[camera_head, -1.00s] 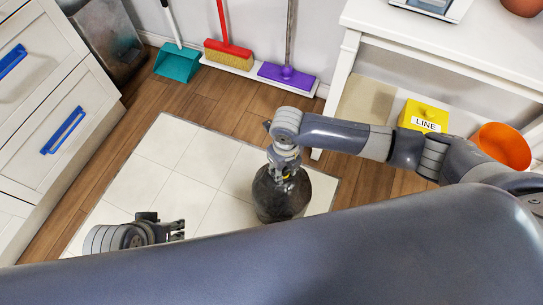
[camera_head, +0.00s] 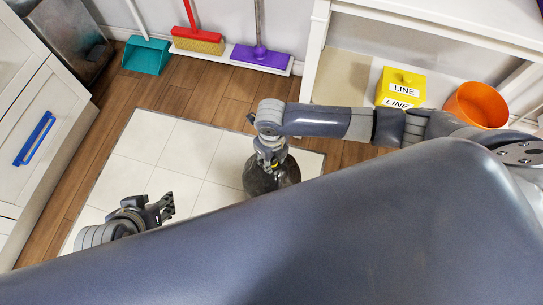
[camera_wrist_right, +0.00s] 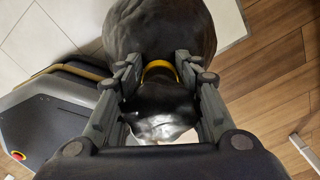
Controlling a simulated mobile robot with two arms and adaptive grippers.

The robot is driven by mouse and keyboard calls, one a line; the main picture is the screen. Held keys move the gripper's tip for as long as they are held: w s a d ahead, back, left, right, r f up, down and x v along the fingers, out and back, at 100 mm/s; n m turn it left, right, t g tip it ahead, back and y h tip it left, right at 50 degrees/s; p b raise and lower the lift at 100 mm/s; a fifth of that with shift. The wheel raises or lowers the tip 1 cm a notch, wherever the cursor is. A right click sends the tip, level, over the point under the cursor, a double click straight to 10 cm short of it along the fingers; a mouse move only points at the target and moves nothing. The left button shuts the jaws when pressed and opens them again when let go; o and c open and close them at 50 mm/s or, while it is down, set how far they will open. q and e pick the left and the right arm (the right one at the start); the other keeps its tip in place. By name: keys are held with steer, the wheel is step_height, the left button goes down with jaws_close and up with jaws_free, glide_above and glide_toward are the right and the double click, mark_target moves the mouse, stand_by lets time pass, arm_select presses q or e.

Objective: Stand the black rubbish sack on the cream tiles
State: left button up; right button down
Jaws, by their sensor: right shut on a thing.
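The black rubbish sack (camera_head: 262,183) is over the cream tiles (camera_head: 195,150), near their right side, and looks upright. My right gripper (camera_head: 272,162) is above it, shut on its gathered neck. In the right wrist view the sack's round dark body (camera_wrist_right: 160,35) bulges beyond the fingers, with a yellow band (camera_wrist_right: 159,68) at the neck between them. Whether the sack's bottom touches the tiles cannot be told; my own body hides its near side in the head view. My left gripper (camera_head: 168,207) is open and empty over the left part of the tiles.
A white drawer unit (camera_head: 45,110) stands at left. A teal dustpan (camera_head: 146,55), red broom (camera_head: 197,40) and purple mop (camera_head: 260,57) line the back wall. A white table (camera_head: 430,25) stands at right, with a yellow box (camera_head: 401,85) and orange bucket (camera_head: 476,104) beneath. The left tiles are clear.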

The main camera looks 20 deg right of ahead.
steer(key=shift+w, duration=0.1)
stand_by(0.3)
steer(key=c, duration=1.1)
jaws_free()
steer(key=shift+f, duration=0.1)
